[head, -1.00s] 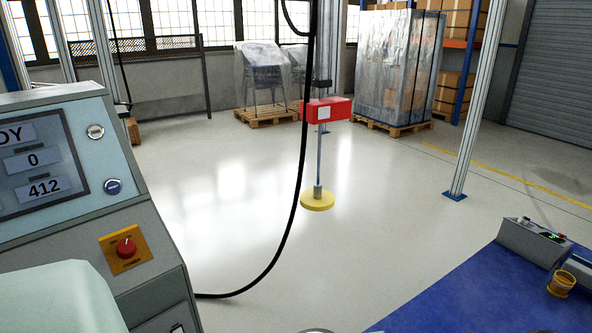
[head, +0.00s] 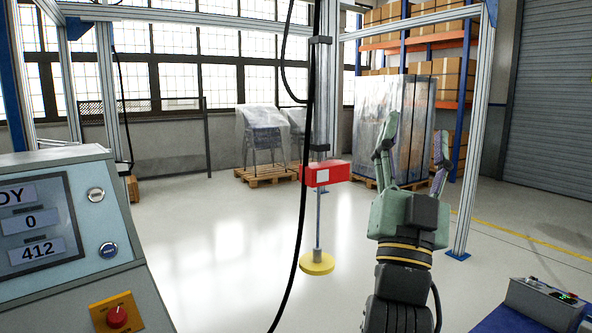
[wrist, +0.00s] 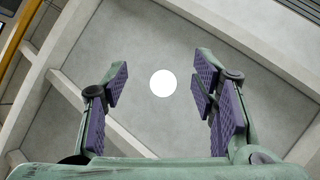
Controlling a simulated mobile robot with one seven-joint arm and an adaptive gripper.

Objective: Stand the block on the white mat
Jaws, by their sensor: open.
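My gripper (head: 412,150) is raised at the right of the head view, with its fingers pointing up. The fingers are spread apart and nothing is between them. The wrist view also shows my gripper (wrist: 160,95) open and empty, facing the ceiling. I see neither the block nor the white mat in the head view or the wrist view.
A control console (head: 70,230) stands close at the left. A blue surface (head: 500,318) with a grey control box (head: 545,305) is at the lower right. A black cable and a red unit (head: 326,173) above a yellow disc (head: 317,263) hang ahead. Open floor lies beyond.

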